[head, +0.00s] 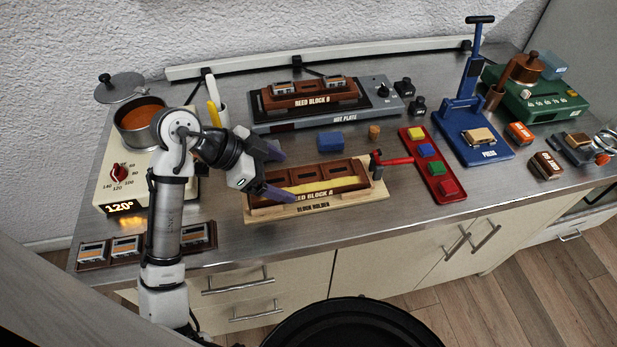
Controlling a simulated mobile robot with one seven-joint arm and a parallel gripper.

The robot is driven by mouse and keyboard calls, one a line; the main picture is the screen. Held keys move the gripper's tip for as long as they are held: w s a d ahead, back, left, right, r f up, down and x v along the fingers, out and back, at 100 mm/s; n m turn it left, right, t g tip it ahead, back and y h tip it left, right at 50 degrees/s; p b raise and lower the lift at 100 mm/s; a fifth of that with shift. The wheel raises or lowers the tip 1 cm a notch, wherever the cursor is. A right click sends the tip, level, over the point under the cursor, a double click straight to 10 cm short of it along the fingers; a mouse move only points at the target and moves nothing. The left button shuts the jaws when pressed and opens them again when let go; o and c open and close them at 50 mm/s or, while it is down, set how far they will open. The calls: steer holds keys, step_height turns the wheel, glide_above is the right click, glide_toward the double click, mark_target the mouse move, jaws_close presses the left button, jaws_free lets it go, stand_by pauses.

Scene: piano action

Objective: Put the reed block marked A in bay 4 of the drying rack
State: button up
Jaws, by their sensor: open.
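The reed block marked A (355,168) is a brown block with several compartments and a yellow strip along its front. It sits in the pale wooden block holder (262,216) at the middle of the bench. My gripper (284,174) is open at the block's left end, one finger toward the back and one toward the front. The near finger covers part of the block's left front, and I cannot tell whether it touches. No drying rack with marked bays can be made out in this view.
Reed block B (310,97) sits on the hot plate (285,126) behind. A blue block (330,141) lies behind the holder. A pot (143,120) stands left.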

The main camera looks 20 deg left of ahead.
mark_target(305, 179)
steer(key=x, duration=0.1)
steer(key=p+x, duration=0.1)
steer(key=x, duration=0.1)
steer(key=p+x, duration=0.1)
steer(key=x, duration=0.1)
steer(key=shift+w+d+r, duration=0.25)
steer(key=shift+w+r, duration=0.05)
steer(key=shift+r, duration=0.15)
steer(key=shift+w+d+f+p, duration=0.2)
steer(key=shift+d+f+p, duration=0.1)
steer(key=shift+f, duration=0.15)
steer(key=c, duration=1.3)
steer(key=shift+r, duration=0.1)
